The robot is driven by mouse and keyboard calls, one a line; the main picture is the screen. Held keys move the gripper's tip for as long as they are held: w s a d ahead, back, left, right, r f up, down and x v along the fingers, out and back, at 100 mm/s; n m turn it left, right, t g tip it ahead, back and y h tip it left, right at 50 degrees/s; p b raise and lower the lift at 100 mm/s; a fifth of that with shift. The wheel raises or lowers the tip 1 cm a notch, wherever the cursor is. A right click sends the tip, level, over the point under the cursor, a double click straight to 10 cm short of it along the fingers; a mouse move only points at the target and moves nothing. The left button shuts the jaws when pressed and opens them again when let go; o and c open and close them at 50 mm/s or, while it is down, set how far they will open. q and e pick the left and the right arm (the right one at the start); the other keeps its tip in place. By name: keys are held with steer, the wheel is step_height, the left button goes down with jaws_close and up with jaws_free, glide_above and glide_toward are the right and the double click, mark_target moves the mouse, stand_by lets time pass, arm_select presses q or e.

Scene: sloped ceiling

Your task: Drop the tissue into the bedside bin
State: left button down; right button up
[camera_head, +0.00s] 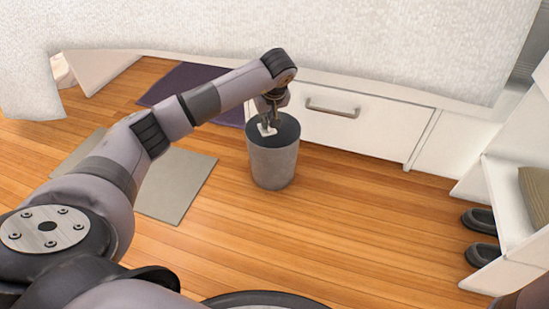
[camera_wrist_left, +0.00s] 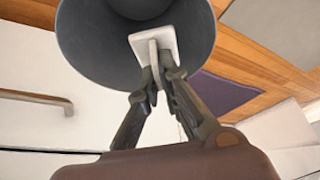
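The grey bin (camera_head: 272,166) stands upright on the wooden floor in front of the white drawer unit. My left gripper (camera_head: 268,119) is over the bin's open mouth, pointing down. It is shut on the tissue (camera_head: 267,131), a small white flat piece with a raised middle fold. In the left wrist view the tissue (camera_wrist_left: 165,38) sits at the fingertips (camera_wrist_left: 156,80), in front of the bin's dark inside (camera_wrist_left: 90,35). The exact height of the tissue against the rim is hard to tell. My right gripper is not in view.
The white drawer front (camera_head: 360,126) with its metal handle (camera_head: 332,110) is close behind the bin. A grey mat (camera_head: 172,185) and a purple mat (camera_head: 190,85) lie on the floor. Dark slippers (camera_head: 480,238) are at right by a white shelf. Floor right of the bin is clear.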

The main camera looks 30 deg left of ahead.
arm_select(q)
steer(key=c, duration=1.7)
jaws_free()
steer(key=v, duration=1.2)
steer(key=shift+d, duration=0.1)
